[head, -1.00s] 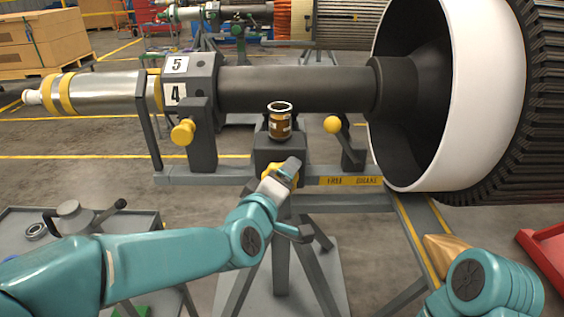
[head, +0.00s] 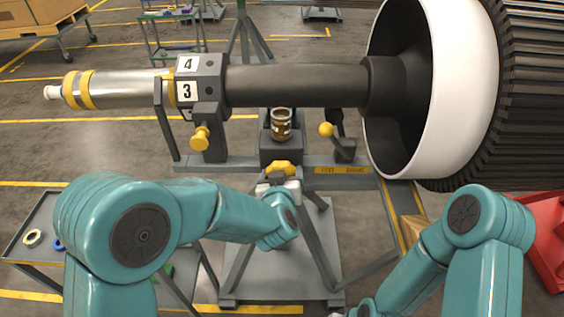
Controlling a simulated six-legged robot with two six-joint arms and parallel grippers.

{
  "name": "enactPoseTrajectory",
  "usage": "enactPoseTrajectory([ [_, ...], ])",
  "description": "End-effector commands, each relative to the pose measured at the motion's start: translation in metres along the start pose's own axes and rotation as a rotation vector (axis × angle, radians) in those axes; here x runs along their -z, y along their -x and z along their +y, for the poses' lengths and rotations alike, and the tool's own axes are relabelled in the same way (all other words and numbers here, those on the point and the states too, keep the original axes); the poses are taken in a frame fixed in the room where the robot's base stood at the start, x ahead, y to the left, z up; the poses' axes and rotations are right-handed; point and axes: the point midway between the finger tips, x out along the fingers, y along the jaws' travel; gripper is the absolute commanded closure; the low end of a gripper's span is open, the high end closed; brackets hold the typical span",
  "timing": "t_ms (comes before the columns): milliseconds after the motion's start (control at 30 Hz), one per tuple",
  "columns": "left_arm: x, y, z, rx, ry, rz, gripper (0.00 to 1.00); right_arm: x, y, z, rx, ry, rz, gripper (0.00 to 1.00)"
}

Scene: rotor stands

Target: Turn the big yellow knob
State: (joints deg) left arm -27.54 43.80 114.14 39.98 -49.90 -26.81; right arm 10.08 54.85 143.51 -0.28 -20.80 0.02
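The big yellow knob (head: 281,168) sits on the front of the dark block in the middle of the rotor stand. My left arm reaches up to it from the left. My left gripper (head: 280,179) is right at the knob's front lower side. The wrist hides its fingertips, so whether they are closed on the knob cannot be told. The numbered collar (head: 197,84) on the shaft shows 4 above 3. My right arm is at the lower right, bent downward, and its gripper is out of view.
A small yellow knob (head: 200,138) is to the left and a yellow ball lever (head: 326,130) to the right. The large rotor drum (head: 450,90) fills the upper right. A grey cart (head: 30,251) stands lower left.

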Motion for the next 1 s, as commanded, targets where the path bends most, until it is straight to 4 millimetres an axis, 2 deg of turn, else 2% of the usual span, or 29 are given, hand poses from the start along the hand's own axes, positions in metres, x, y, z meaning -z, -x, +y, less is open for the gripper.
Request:
enactPoseTrajectory([
  [33, 0.005, 0.002, 0.002, 0.015, -0.037, -0.001, 0.51, 0.000, 0.012, -0.004, 0.000, 0.000, 0.000, 0.00],
  [100, 0.004, 0.002, 0.001, 0.036, -0.090, -0.001, 0.51, 0.000, 0.018, -0.007, 0.000, 0.000, 0.000, 0.00],
  [400, 0.002, 0.001, 0.000, 0.104, -0.254, 0.000, 0.51, -0.001, 0.036, -0.013, 0.000, 0.000, 0.000, 0.00],
  [1000, 0.001, 0.000, -0.001, 0.136, -0.332, 0.002, 0.51, -0.001, 0.043, -0.015, 0.000, 0.000, 0.000, 0.00],
])
